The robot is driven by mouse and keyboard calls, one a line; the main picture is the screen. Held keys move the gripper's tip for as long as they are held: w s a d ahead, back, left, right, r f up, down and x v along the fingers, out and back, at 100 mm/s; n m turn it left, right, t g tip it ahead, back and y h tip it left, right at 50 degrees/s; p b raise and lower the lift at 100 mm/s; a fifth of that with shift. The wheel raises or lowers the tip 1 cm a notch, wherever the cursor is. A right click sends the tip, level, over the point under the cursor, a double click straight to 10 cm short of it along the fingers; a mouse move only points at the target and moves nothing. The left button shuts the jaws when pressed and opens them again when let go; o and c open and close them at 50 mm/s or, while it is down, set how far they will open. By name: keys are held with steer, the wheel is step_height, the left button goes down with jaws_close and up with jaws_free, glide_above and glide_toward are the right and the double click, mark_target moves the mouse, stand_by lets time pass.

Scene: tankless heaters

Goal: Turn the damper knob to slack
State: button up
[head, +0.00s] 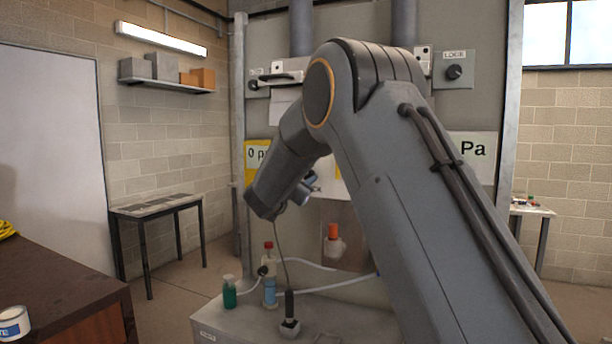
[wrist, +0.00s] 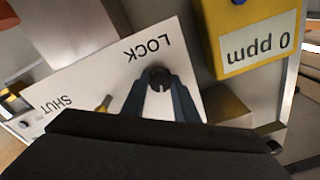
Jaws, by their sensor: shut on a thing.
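A white plate (wrist: 85,75) fills the left and middle of the wrist view. It carries the words LOCK and SHUT, seen upside down. My gripper (wrist: 160,82) is shut on a small dark knob on this plate, beside the word LOCK. The fingers hide most of the knob, so its pointing direction cannot be told. No label reading slack is legible. In the head view my arm hides the gripper and most of the plate. A second dark knob (head: 454,72) sits on a grey labelled box at the upper right.
A yellow meter (wrist: 250,35) reading 0 ppm stands close beside the plate. A brass-coloured part (wrist: 104,104) sticks out near SHUT. Bottles (head: 269,285) and hoses stand on a grey bench (head: 215,325) below the arm. A dark table (head: 60,285) stands at the left.

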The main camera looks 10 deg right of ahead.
stand_by(0.4)
steer(key=o, duration=1.1)
steer(key=shift+c, duration=0.2)
steer(key=b+v, duration=0.2)
steer(key=v, duration=0.5)
steer(key=shift+s+a+b, duration=0.3)
steer(key=shift+b, duration=0.05)
